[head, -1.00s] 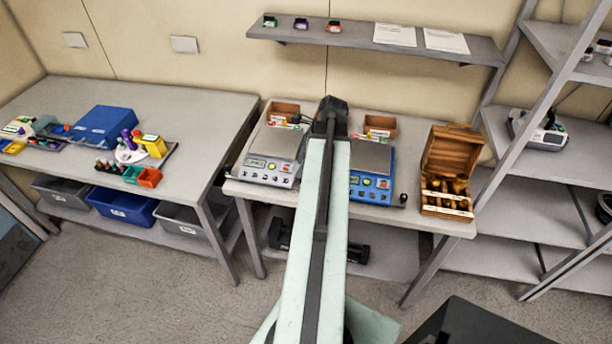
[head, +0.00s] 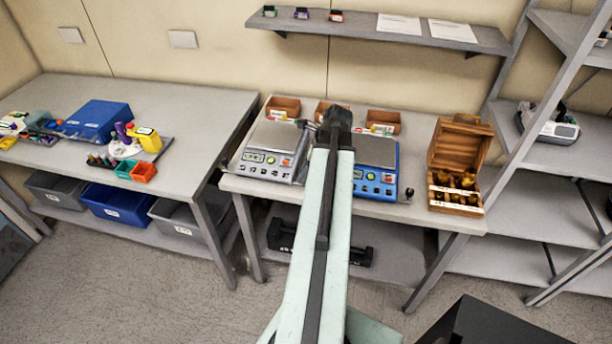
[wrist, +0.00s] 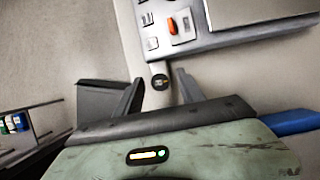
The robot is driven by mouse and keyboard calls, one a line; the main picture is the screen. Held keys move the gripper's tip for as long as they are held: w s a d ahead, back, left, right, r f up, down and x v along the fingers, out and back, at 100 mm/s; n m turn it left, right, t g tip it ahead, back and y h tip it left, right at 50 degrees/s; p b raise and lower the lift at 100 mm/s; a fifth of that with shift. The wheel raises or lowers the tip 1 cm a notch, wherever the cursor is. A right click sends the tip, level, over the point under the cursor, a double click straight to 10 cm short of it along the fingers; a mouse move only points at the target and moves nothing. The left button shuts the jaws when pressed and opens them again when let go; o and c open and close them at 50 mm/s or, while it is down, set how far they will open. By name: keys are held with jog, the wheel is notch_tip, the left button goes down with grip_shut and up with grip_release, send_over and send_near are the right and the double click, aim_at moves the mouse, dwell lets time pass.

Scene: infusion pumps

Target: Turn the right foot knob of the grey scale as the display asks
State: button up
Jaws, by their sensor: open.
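The grey scale (head: 268,150) stands on the right-hand bench, just left of my arm in the head view. Its front panel (wrist: 215,22) shows at the top of the wrist view, with an orange-red switch. A dark round foot knob (wrist: 160,82) with a small mark sits below the panel. My gripper (wrist: 160,88) is open, one finger on each side of the knob; I cannot tell whether either touches it. In the head view my arm hides most of the gripper and the knob. The display's text is too small to read.
A blue scale (head: 376,165) stands close on the right; its blue edge (wrist: 290,122) shows in the wrist view. A wooden box of brass weights (head: 458,180) is further right. Small wooden trays (head: 283,107) stand behind the scales. A shelf (head: 380,28) hangs above.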

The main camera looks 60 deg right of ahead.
jog(key=shift+r, duration=0.1)
grip_shut()
jog(key=shift+w+d, duration=0.1)
jog(key=shift+d, duration=0.1)
jog(key=shift+a, duration=0.1)
jog(key=shift+d+n+g+y, duration=0.1)
jog(key=shift+n+g+y, duration=0.2)
jog(key=shift+n, duration=0.85)
jog(key=shift+d+n+g+y, duration=0.15)
jog(key=shift+n+y, duration=0.25)
jog(key=shift+n, duration=0.75)
jog(key=shift+n+g+y, duration=0.5)
jog(key=shift+n+g, duration=0.15)
jog(key=shift+n, duration=1.35)
grip_release()
jog(key=shift+a, duration=0.1)
